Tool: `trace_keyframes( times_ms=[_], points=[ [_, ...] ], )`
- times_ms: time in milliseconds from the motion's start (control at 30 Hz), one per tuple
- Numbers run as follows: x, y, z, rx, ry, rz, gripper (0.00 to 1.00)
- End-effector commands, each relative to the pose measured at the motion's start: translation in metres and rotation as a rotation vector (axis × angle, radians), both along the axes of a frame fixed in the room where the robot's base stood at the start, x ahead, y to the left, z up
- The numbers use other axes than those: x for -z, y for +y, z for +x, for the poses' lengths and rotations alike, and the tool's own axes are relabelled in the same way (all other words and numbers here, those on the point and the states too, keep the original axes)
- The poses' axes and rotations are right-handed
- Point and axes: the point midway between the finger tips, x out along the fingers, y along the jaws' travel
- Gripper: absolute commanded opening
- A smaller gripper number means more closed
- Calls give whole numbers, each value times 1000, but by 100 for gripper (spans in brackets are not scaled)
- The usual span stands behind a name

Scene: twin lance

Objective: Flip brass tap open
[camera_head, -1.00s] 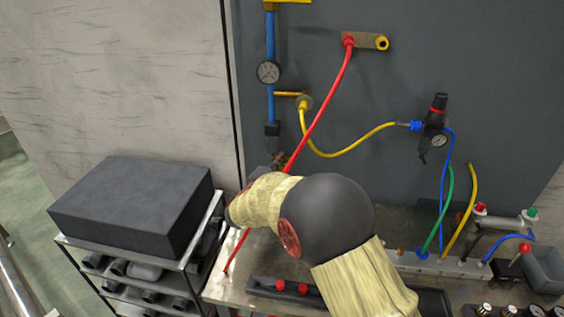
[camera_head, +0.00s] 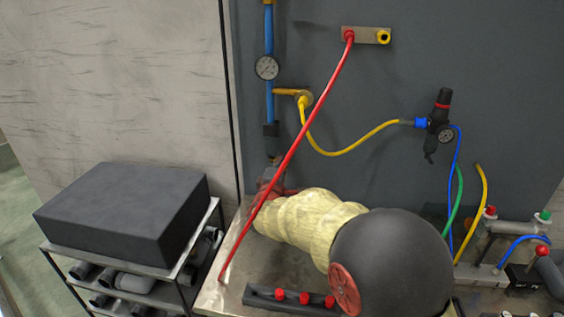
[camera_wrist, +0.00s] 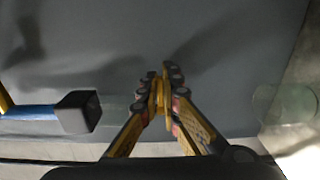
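A brass-coloured fitting (camera_head: 286,92) branches from the blue vertical pipe (camera_head: 270,38) on the grey panel. The yellow hose starts at its round end. I cannot tell whether it is the tap or whether it is open. My gripper (camera_head: 271,176) is low against the panel, below the pipe's dark end block, partly hidden behind the red hose and my arm. In the wrist view my gripper (camera_wrist: 162,82) has its fingers brought together, with no object clearly between them. The dark end block (camera_wrist: 78,112) is left of the fingers, apart from them. A yellow piece shows at the left edge.
A red hose (camera_head: 300,140) runs diagonally across the front of my wrist. A gauge (camera_head: 266,68) sits on the pipe. A black box (camera_head: 125,210) stands on a rack at left. A regulator (camera_head: 439,125) and more hoses are at right.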

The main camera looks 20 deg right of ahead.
Motion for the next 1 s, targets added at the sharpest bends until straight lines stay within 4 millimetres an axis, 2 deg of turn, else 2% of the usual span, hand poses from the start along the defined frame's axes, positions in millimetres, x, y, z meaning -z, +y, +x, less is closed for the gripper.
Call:
trace_keyframes(
  times_ms=[333,667,833,1000],
  points=[
    [0,0,0,0,0,0,24],
    [0,1,-2,0,-1,-1,24],
    [-1,12,-17,-2,-1,-1,24],
    [-1,32,-46,-4,-1,-1,24]
  ],
)
